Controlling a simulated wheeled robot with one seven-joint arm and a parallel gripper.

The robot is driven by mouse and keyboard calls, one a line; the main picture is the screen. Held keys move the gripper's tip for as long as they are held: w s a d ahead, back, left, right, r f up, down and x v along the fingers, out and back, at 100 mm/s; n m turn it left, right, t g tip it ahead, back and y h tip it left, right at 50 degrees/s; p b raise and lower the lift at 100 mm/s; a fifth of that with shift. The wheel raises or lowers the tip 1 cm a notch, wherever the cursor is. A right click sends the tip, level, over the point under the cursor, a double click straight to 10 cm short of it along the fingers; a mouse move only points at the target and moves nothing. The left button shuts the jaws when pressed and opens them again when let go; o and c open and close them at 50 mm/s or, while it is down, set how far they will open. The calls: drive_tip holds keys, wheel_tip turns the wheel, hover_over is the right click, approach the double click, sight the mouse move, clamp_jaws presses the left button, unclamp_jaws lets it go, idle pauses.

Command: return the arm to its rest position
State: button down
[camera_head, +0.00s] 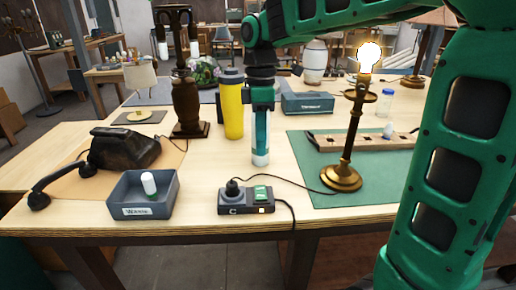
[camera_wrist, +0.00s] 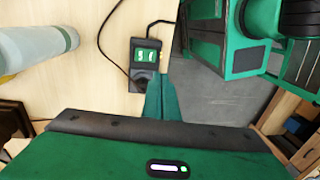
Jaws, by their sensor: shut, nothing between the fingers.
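My gripper (camera_head: 261,146) hangs fingers-down over the front middle of the table in the head view, its arm reaching in from the upper right. The narrow green fingers are together with nothing between them; they also show in the wrist view (camera_wrist: 161,84). A pale cylinder (camera_wrist: 35,47) stands close by, partly hidden behind the fingers in the head view. A small switch box (camera_head: 246,208) with a green panel lies on the table below and nearer than the fingers; it also shows in the wrist view (camera_wrist: 147,52).
A brass lamp (camera_head: 342,178) with a lit bulb (camera_head: 369,56) stands upright on a green mat (camera_head: 315,200), right of my gripper. A yellow flask (camera_head: 233,105) and brown lamp (camera_head: 186,100) stand left. A grey bin (camera_head: 163,206) and black telephone (camera_head: 122,148) are farther left. Cables lie near the switch box.

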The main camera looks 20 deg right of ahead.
idle(0.3)
drive_tip(key=s+d+f+m, duration=0.5)
drive_tip(key=s+d+m, duration=0.4)
drive_tip(key=s, duration=0.3)
drive_tip(key=s+d+f+m+t, duration=0.1)
drive_tip(key=s+d+f+m, duration=0.4)
drive_tip(key=s+d+m, duration=0.3)
drive_tip(key=s+m, duration=0.3)
drive_tip(key=shift+s+d+m, duration=0.4)
drive_tip(key=shift+w+f, duration=0.25)
drive_tip(key=shift+w, duration=0.4)
